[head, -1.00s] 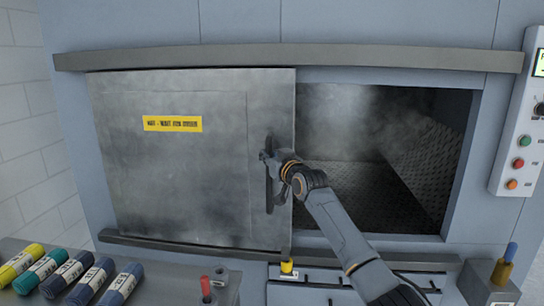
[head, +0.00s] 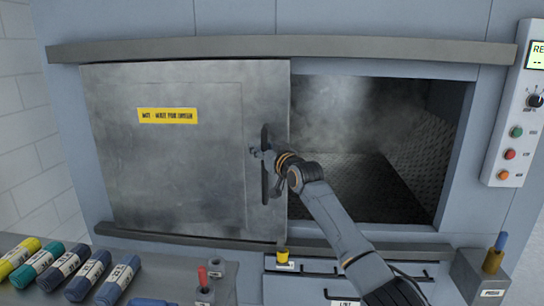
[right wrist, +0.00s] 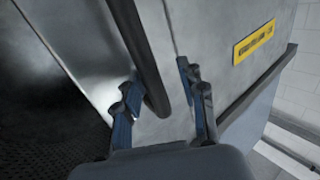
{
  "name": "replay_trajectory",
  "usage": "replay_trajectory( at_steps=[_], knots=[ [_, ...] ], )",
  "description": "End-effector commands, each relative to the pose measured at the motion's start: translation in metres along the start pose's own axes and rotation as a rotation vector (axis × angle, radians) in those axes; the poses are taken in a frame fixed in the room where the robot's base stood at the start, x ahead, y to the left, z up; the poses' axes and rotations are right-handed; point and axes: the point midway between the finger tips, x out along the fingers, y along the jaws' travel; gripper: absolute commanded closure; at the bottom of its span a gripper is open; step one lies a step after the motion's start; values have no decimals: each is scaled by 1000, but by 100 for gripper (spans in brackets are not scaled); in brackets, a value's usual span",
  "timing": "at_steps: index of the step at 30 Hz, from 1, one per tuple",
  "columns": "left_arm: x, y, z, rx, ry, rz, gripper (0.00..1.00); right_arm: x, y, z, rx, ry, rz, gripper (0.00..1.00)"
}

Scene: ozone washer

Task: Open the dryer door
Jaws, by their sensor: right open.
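The dryer door (head: 190,190) is a grey metal sliding panel with a yellow label (head: 168,115). It stands to the left, with the dryer opening (head: 350,150) uncovered on the right. Its dark vertical handle (head: 265,190) is near the door's right edge. My right gripper (head: 262,153) is at the handle. In the right wrist view, the right gripper (right wrist: 160,80) is open, with its blue-padded fingers on either side of the dark handle bar (right wrist: 138,50). Whether a finger touches the bar I cannot tell. My left gripper is not in view.
Haze hangs inside the opening. A control panel (head: 512,150) is on the right. Several labelled rolls (head: 75,274) lie at lower left. Drawers (head: 335,278) are below the door, and a small bin (head: 483,276) stands at lower right.

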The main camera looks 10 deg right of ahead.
Motion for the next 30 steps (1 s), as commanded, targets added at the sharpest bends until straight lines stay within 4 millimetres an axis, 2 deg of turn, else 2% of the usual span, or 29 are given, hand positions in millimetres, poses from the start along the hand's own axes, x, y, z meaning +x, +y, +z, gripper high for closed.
replay_trajectory(
  at_steps=[21, 30],
  knots=[
    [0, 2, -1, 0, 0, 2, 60, -97, 0, 2, 1, -2, 1, 60],
    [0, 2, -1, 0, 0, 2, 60, -113, -1, 2, 2, -4, 1, 60]
  ],
)
